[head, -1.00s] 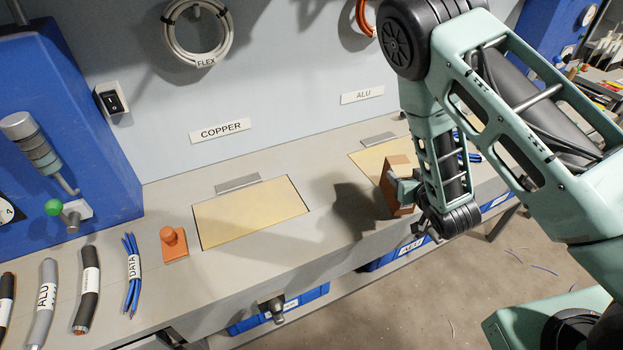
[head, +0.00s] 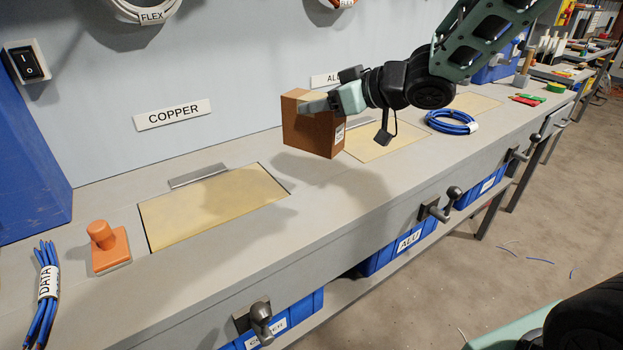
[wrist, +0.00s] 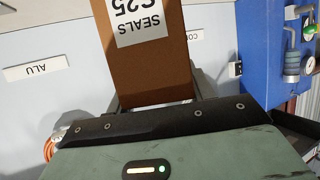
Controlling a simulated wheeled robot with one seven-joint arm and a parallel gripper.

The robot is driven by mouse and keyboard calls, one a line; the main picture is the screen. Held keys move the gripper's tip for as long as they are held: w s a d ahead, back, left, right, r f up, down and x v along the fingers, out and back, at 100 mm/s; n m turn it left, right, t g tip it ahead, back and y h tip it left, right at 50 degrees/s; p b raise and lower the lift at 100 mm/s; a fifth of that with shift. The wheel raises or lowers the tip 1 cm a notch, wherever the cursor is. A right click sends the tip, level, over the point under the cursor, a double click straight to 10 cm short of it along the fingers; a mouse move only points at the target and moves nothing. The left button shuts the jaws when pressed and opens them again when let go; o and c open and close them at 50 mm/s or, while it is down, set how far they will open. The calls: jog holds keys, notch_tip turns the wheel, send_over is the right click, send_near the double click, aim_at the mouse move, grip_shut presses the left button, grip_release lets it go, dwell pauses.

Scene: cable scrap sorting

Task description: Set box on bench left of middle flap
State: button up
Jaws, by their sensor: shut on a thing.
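My gripper (head: 322,104) is shut on a brown cardboard box (head: 308,135). In the head view the box is upright and seems to hang a little above the bench (head: 235,240), with its shadow on the bench below. It is at the left end of the middle flap (head: 392,138), a pale yellow panel under the ALU sign, and hides part of that flap. In the wrist view the box (wrist: 150,75) shows a white label reading SEALS S25, upside down, and stands between the fingers.
The COPPER flap (head: 215,205) lies to the left, with clear bench between it and the box. An orange stamp-like block (head: 108,250) and blue DATA cables (head: 45,290) are farther left. A blue cable coil (head: 452,122) lies right of the middle flap.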

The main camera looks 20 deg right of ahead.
aim_at(321, 146)
notch_tip(321, 146, down, 10)
jog(key=b, duration=0.3)
jog(key=shift+s, duration=0.1)
jog(key=shift+r, duration=0.1)
jog(key=o, duration=1.2)
jog(key=shift+c, duration=0.2)
